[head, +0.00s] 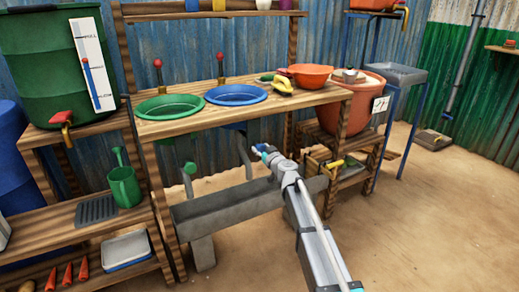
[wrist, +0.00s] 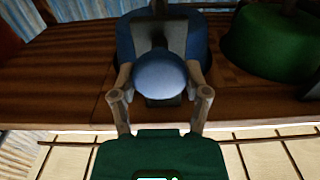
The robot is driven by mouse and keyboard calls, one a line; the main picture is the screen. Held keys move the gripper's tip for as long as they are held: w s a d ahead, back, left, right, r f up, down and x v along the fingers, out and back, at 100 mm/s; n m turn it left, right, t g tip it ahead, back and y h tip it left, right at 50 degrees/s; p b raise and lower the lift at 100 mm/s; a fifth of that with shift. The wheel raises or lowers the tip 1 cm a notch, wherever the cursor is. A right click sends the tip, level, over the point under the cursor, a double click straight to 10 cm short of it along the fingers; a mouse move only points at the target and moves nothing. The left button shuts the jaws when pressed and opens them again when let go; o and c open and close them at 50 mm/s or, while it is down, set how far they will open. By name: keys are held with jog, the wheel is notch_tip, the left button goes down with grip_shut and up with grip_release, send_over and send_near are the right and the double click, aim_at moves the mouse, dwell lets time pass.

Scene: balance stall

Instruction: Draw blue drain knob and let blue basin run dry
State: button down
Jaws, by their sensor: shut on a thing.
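The blue basin (head: 236,95) is set into the wooden bench, right of the green basin (head: 170,107). In the wrist view, the blue basin's underside (wrist: 202,45) shows with a dark bracket below it. The round blue drain knob (wrist: 160,75) is between the two fingers of my gripper (wrist: 161,88), which is shut on it. In the head view, my gripper (head: 252,153) is under the bench front, below the blue basin; the blue knob cannot be made out there. The green drain knob (head: 189,168) hangs under the green basin. Whether water flows cannot be seen.
A grey trough (head: 230,203) runs below the basins, under my forearm. Red-knobbed levers (head: 158,64) stand behind the basins. An orange bowl (head: 311,74) and yellow item (head: 283,88) sit on the bench's right. Sandy floor (head: 420,220) is free at the right.

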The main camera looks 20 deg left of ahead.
jog(key=v, duration=0.4)
jog(key=shift+s+d, duration=0.1)
jog(key=shift+c, duration=0.3)
grip_release()
jog(key=v, duration=1.2)
dwell(0.5)
